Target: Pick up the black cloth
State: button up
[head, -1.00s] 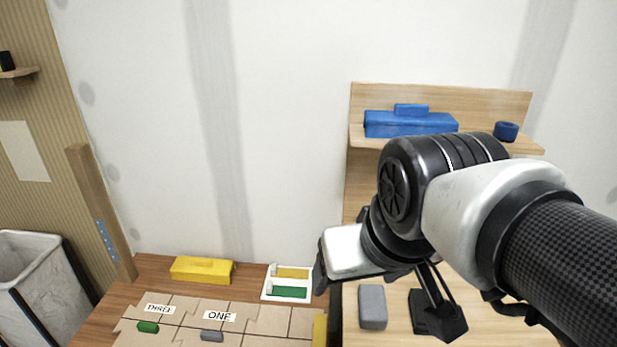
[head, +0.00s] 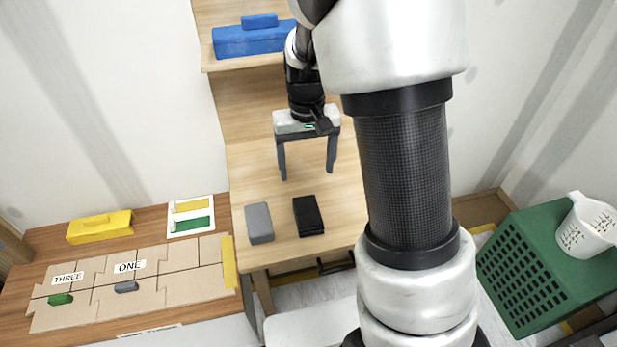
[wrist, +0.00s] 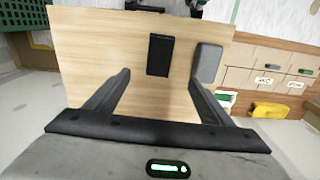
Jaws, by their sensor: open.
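The black cloth (head: 308,215) is a folded dark rectangle lying flat on the light wooden table (head: 255,165). In the wrist view the cloth (wrist: 160,55) lies ahead of my fingers, roughly between their lines. My gripper (head: 307,176) is open and empty, pointing down above the table, apart from the cloth and behind it in the head view. In the wrist view its two fingers (wrist: 160,85) are spread wide. A grey block (head: 259,223) lies just left of the cloth in the head view, with a narrow gap between them.
A blue toolbox (head: 253,40) sits on the shelf behind. The left bench holds a yellow box (head: 100,227), a white tray (head: 190,229) and cardboard pieces (head: 195,258). A green crate (head: 545,265) with a white jug (head: 587,228) stands right. The table's front edge lies close to the cloth.

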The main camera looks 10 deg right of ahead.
jog(key=b, duration=0.2)
send_over(308, 211)
notch_tip(308, 211, down, 12)
jog(key=shift+w+a+r, duration=0.1)
jog(key=shift+w+a, duration=0.05)
jog(key=shift+f+b, duration=0.35)
jog(key=shift+f, duration=2.45)
jog(key=c, duration=1.1)
notch_tip(308, 211, up, 10)
jog(key=shift+r+p, duration=0.1)
jog(key=shift+p, duration=0.75)
